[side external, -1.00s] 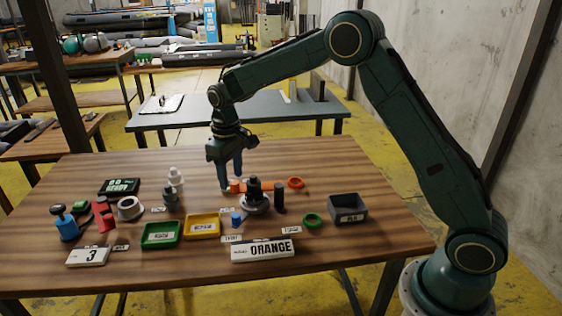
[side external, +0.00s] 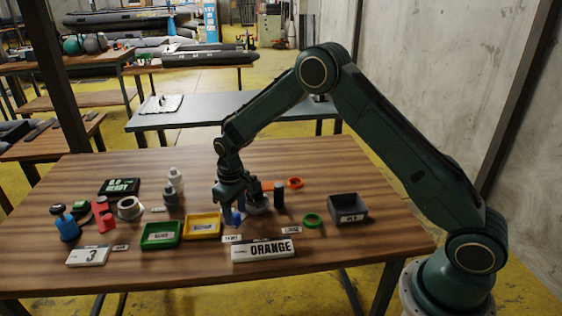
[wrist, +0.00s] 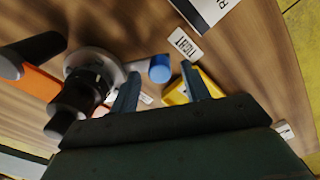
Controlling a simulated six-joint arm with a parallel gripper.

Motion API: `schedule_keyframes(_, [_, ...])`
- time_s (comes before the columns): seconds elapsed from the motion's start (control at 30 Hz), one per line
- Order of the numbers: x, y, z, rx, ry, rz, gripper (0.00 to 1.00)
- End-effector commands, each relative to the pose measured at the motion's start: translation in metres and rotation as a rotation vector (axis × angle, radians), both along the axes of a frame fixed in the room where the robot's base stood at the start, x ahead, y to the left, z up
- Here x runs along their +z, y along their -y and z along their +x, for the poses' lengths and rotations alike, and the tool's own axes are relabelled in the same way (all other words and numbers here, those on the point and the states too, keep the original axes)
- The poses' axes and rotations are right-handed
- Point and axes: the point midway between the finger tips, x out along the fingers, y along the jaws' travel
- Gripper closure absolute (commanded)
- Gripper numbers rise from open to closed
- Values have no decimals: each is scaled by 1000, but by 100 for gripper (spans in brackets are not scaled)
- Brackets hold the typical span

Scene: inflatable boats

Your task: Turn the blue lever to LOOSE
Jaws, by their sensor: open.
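The blue lever's knob (side external: 236,219) sits in front of the round grey base of a black-topped fitting (side external: 257,207). In the wrist view the blue knob (wrist: 160,68) joins that base by a short grey arm. The TIGHT label (side external: 232,238) lies beside the knob; it also shows in the wrist view (wrist: 182,46). The LOOSE label (side external: 292,230) lies further right. My gripper (side external: 232,212) points down at the knob. In the wrist view its open fingers (wrist: 160,70) appear on either side of the knob; contact cannot be told.
A yellow tray (side external: 202,236) and a green tray (side external: 160,245) stand to the left. The ORANGE sign (side external: 264,259) is in front. An orange part (wrist: 38,86) adjoins the fitting.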

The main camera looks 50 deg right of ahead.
Motion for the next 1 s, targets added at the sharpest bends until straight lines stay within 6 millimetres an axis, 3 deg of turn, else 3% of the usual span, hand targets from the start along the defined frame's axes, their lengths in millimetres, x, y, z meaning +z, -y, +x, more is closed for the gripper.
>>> schedule_keyframes(0.2, [-13,0,0,0,-1,0,53])
schedule_keyframes(0.5, [-14,0,0,0,-1,0,53])
schedule_keyframes(0.77, [-14,0,0,0,-1,0,100])
schedule_keyframes(1.0, [-14,0,-1,3,0,0,100])
